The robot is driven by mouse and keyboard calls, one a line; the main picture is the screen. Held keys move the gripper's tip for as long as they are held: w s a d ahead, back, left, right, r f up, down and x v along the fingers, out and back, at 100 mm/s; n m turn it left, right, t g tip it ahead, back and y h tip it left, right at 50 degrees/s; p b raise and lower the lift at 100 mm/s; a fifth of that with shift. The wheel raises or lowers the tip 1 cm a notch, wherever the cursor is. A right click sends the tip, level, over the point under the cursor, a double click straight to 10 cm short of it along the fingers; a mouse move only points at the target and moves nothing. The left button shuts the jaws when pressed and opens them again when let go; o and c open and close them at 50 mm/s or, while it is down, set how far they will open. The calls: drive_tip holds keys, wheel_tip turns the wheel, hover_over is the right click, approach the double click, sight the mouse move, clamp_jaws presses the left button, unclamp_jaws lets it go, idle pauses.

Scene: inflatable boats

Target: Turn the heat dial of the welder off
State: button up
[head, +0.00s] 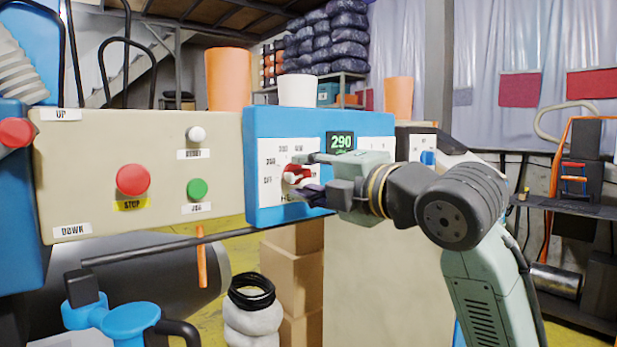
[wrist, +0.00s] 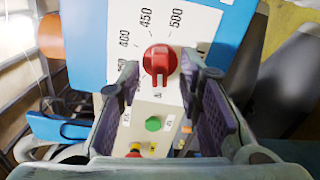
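The welder is a blue box (head: 262,130) with a white dial plate and a green display (head: 340,142) reading 290. Its red heat dial (head: 295,174) is partly covered by my gripper in the head view. In the wrist view the dial (wrist: 160,62) shows whole, its raised ridge pointing down the picture, below the marks 400, 450 and 500. My gripper (head: 308,176) is open at the front of the plate. In the wrist view its fingertips (wrist: 160,75) stand on both sides of the dial with gaps showing. Contact cannot be told.
Left of the welder is a beige panel (head: 85,150) with a red stop button (head: 133,180), a green button (head: 197,189) and a white button (head: 196,134). Orange and white cylinders stand behind. A dark horizontal bar (head: 180,245) runs below the panel.

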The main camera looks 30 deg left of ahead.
drive_tip(key=v, duration=1.2)
